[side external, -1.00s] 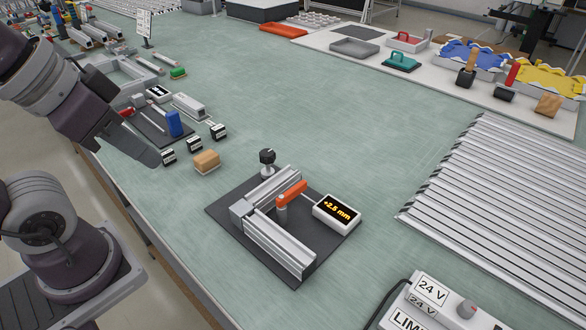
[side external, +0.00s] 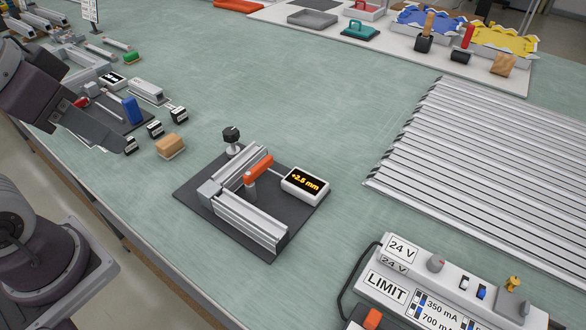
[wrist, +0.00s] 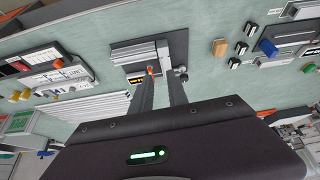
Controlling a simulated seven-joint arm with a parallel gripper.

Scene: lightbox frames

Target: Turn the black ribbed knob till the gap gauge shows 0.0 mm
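The black ribbed knob (side external: 231,134) stands upright on a small metal post at the back left of the fixture's dark base plate (side external: 195,198). The gap gauge (side external: 305,184) lies at the plate's right and reads about +2.6 mm; its last digit is hard to read. An orange lever (side external: 258,168) sits between aluminium rails (side external: 250,222). My gripper (side external: 120,147) is to the left of the fixture, clear of the knob. In the wrist view my gripper (wrist: 160,79) is open and empty, its fingers apart, with the knob (wrist: 181,69) just beyond the right finger.
A tan block (side external: 170,146) and several small black-and-white blocks (side external: 155,130) lie left of the fixture, close to my gripper. A ribbed metal panel (side external: 480,160) lies right. A 24 V control box (side external: 450,285) stands at front right. The bench behind the fixture is clear.

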